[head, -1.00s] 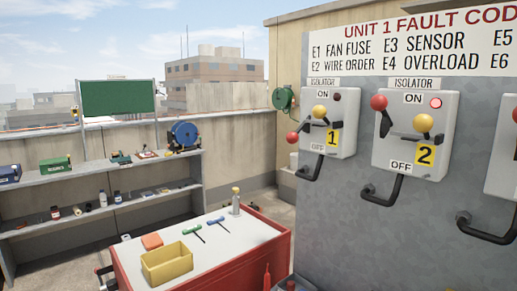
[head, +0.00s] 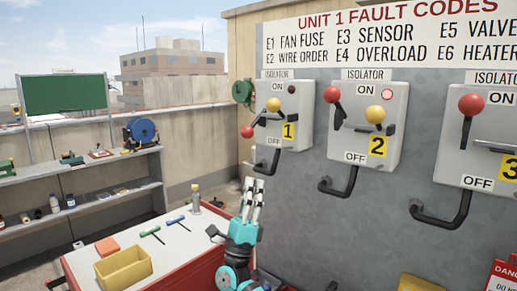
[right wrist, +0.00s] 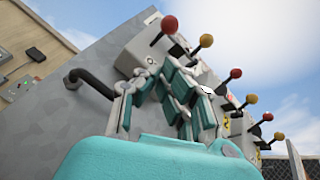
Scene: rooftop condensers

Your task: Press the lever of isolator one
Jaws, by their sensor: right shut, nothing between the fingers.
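Isolator one (head: 291,125) is a pale grey box on the grey panel, marked with a yellow "1" tag (head: 289,131). Its red-knobbed lever (head: 247,132) points down to the left, and a yellow knob (head: 273,104) sits on its front. Its lamp (head: 291,89) is dark. My right gripper (head: 254,182) is shut and empty, pointing up, below isolator one and apart from it in the head view. In the right wrist view its fingers (right wrist: 165,80) rise before isolator boxes; which box is nearest I cannot tell. My left gripper is not in view.
Isolator two (head: 367,125) has its red knob up and its lamp lit red. Isolator three (head: 487,130) stands further right. Black handles, such as one (head: 340,183), jut out below the boxes. A red-sided bench (head: 195,245) with a yellow bin (head: 124,267) stands left of my gripper.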

